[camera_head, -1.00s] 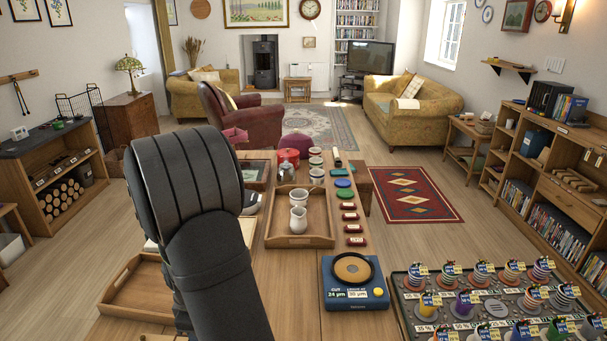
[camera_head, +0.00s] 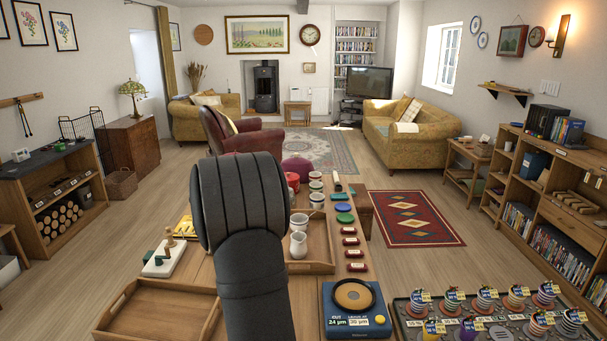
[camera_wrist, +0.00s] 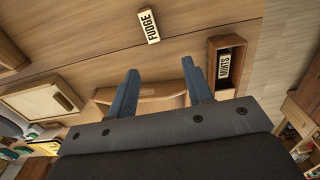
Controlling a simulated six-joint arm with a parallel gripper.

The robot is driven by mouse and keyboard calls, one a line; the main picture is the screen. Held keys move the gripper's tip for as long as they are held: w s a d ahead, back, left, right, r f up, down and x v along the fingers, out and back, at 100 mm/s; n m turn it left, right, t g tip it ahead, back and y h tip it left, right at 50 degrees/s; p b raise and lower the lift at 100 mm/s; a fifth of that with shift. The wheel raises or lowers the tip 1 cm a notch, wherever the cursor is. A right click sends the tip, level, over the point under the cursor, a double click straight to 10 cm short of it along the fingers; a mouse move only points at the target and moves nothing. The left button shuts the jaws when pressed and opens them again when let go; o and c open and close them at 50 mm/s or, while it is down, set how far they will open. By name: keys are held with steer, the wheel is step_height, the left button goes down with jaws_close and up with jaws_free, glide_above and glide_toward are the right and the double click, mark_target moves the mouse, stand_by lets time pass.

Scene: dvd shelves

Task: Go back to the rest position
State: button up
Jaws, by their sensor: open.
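In the wrist view my gripper (camera_wrist: 160,85) shows two blue-grey fingers spread apart with nothing between them. It hangs over a wooden surface. In the head view my dark arm rises over the wooden table (camera_head: 305,310) and hides part of it; the fingers are out of sight there. In the wrist view a small label reading FUDGE (camera_wrist: 149,26) lies on the wood beyond the fingers. A wooden box with a label reading MINTS (camera_wrist: 224,66) is to the right of the fingers.
In the head view a wooden tray (camera_head: 322,232) with white jugs (camera_head: 298,240) stands right of my arm. An empty tray (camera_head: 160,312) is at the left. A blue device (camera_head: 355,308) and a rack of striped spools (camera_head: 485,303) are at the front right.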

steer(key=w+d+f, duration=0.1)
steer(key=w+d, duration=0.7)
steer(key=d, duration=0.5)
steer(key=shift+w, duration=0.2)
stand_by(0.7)
steer(key=o, duration=0.3)
steer(key=shift+a, duration=0.1)
steer(key=o, duration=0.7)
steer(key=a, duration=0.2)
steer(key=a+r, duration=0.1)
steer(key=shift+s+a, duration=0.3)
steer(key=shift+a, duration=0.05)
steer(key=shift+o, duration=0.9)
steer(key=s+a+r, duration=0.1)
steer(key=s+a, duration=0.1)
steer(key=a, duration=0.4)
steer(key=s+a+r, duration=0.2)
steer(key=a, duration=0.4)
steer(key=shift+s+a+r, duration=0.15)
steer(key=shift+s+a, duration=0.15)
steer(key=shift+a, duration=0.05)
steer(key=s+a+r, duration=0.3)
steer(key=s+a, duration=0.4)
steer(key=a, duration=0.2)
steer(key=s+a+r, duration=0.2)
steer(key=s+a, duration=0.6)
step_height(320, 180, down, 10)
steer(key=shift+a+r, duration=0.2)
steer(key=shift+r, duration=0.05)
